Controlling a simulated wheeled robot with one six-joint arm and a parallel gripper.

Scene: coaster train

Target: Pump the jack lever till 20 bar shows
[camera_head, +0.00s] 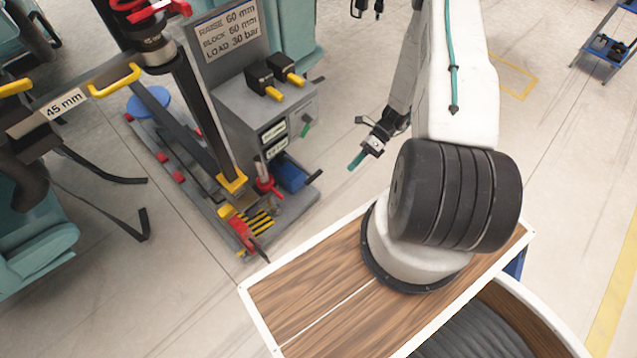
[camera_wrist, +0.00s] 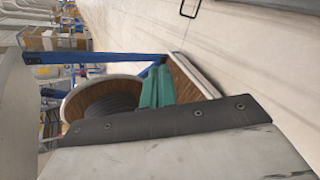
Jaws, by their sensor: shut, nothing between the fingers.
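The grey jack stand (camera_head: 245,105) stands left of my arm, with two small displays (camera_head: 274,140) on its front, too small to read. Its sign (camera_head: 228,32) reads RAISE 60 mm, BLOCK 60 mm, LOAD 30 bar. A red-handled part (camera_head: 265,185) stands low in front of the stand, and another red handle (camera_head: 244,236) lies at the base's near end; I cannot tell which is the jack lever. My gripper (camera_head: 357,161) is to the right of the stand, apart from it, shut and empty. Its teal fingers show together in the wrist view (camera_wrist: 157,88).
Two yellow-handled black blocks (camera_head: 275,80) sit on the stand. A "45 mm" bar (camera_head: 62,104) with yellow grips reaches in from the left, by teal seats (camera_head: 30,250). My wooden-topped base is at the front. Floor (camera_head: 345,110) between stand and gripper is clear.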

